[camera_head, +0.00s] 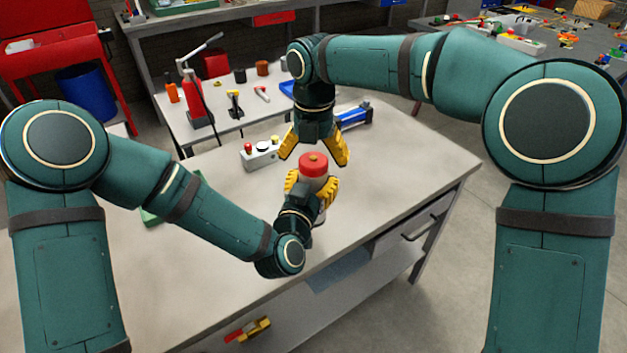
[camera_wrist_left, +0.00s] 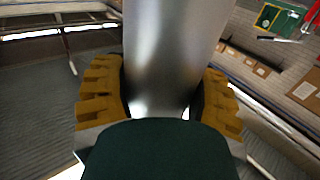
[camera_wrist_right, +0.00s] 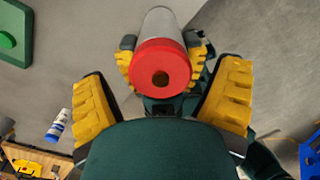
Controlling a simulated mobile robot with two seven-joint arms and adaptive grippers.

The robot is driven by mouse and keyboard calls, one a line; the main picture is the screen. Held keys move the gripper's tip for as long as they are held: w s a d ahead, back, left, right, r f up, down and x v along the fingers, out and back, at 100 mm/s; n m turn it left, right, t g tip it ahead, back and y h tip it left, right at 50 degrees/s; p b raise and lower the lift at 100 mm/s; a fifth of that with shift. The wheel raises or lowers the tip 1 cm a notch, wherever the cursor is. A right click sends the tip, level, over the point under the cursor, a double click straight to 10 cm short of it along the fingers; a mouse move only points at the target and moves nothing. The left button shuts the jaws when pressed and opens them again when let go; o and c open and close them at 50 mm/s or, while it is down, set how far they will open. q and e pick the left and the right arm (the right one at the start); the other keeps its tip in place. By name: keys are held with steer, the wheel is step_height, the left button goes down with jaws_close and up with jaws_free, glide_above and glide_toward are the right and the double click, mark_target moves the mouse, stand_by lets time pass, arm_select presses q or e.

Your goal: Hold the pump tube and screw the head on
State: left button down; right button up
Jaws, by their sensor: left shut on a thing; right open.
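The pump tube is a silver-grey cylinder (camera_wrist_left: 165,60) that stands upright above the table. The red head (camera_head: 313,164) sits at its top end. My left gripper (camera_head: 312,190) is shut on the tube, with a yellow finger on each side of it in the left wrist view. My right gripper (camera_head: 314,160) points down just above the red head, its yellow fingers spread apart. In the right wrist view the red head (camera_wrist_right: 160,72), with a dark hole in its middle, lies between and beyond the open fingers. Whether the head is threaded tight on the tube cannot be told.
A small grey box with knobs (camera_head: 260,154) stands on the table left of the tube. A blue and black device (camera_head: 354,115) lies behind to the right. A green object (camera_head: 152,214) is partly hidden by my left arm. The table's right side is clear.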

steer(key=shift+f, duration=0.6)
